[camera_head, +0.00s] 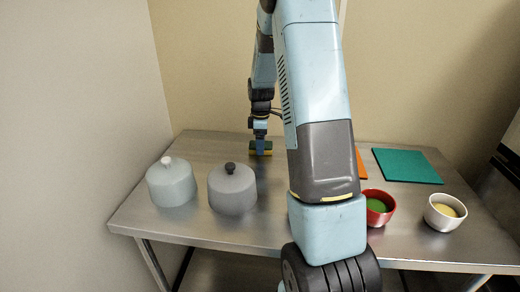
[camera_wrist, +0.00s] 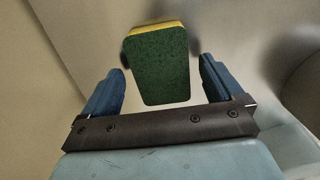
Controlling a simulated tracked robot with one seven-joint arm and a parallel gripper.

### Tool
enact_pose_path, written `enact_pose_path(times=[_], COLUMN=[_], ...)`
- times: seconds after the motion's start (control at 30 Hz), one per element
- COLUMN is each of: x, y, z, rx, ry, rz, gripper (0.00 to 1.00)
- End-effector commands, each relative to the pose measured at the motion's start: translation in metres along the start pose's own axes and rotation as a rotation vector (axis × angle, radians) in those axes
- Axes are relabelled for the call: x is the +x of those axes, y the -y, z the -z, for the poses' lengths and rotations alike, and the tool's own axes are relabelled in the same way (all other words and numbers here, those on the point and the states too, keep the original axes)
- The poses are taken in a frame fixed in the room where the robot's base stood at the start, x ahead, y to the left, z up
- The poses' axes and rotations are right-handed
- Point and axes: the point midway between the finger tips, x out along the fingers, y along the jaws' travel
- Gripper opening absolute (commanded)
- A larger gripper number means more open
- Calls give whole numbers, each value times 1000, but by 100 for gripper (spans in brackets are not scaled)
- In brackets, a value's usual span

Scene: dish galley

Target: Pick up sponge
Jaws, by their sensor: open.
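The sponge (camera_wrist: 159,68) has a dark green face and a yellow edge. In the wrist view it lies between the two blue fingers of my gripper (camera_wrist: 161,85), with a visible gap on each side. My gripper is open and does not appear to touch the sponge. In the head view the sponge (camera_head: 268,152) is small, at the back of the metal table, with my gripper (camera_head: 260,147) right at it. The gripper partly hides the sponge there.
On the metal table (camera_head: 250,228) stand a pale lidded pot (camera_head: 171,185) and a grey lidded pot (camera_head: 232,190) at left. A red bowl (camera_head: 385,218), a white bowl (camera_head: 431,214), a teal board (camera_head: 406,165) and a partly hidden orange board (camera_head: 361,164) are at right.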

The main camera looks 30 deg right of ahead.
Motion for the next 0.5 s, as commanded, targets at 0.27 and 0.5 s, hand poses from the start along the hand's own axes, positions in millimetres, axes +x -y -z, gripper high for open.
enact_pose_path(times=[0.27,0.5], x=[0,0], y=[0,0], z=[0,0], rx=[0,0], ry=[0,0], rz=[0,0], gripper=[77,54])
